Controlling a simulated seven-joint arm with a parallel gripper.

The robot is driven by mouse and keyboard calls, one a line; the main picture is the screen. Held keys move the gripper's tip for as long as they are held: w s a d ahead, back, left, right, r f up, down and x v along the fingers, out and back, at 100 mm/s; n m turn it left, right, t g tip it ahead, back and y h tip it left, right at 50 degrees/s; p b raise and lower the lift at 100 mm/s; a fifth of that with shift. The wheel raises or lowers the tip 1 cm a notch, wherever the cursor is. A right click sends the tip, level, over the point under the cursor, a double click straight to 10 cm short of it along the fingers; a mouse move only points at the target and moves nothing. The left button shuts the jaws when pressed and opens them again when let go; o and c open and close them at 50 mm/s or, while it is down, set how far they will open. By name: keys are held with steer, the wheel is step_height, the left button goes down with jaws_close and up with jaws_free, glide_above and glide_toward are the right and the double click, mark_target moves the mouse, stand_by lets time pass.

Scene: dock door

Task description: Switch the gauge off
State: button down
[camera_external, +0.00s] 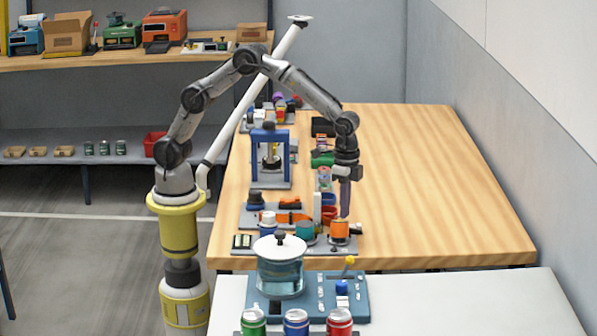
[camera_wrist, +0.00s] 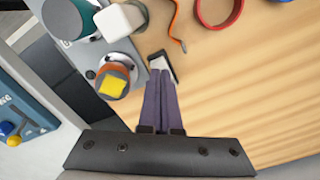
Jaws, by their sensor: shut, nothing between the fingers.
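My gripper (camera_external: 345,213) points down over the near part of the wooden table, close above an orange cylinder (camera_external: 340,230). In the wrist view its two purple-grey fingers (camera_wrist: 160,78) lie together, with nothing between them. Just beyond the fingertips is a small black-and-white piece (camera_wrist: 161,66) at the edge of a grey plate; I cannot tell whether the fingers touch it. The orange cylinder, with a yellow square on top (camera_wrist: 113,87), is left of the fingertips on that plate. No part is clearly readable as the gauge or its switch.
A white block (camera_wrist: 122,19) and a teal cylinder (camera_wrist: 68,18) stand near the orange one. A red ring (camera_wrist: 218,12) and an orange strap lie beyond. A blue station with a glass pot (camera_external: 280,268) stands in front. The table's right side (camera_external: 440,190) is clear.

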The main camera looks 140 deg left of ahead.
steer(key=shift+f, duration=0.95)
stand_by(0.6)
steer(key=shift+r, duration=3.5)
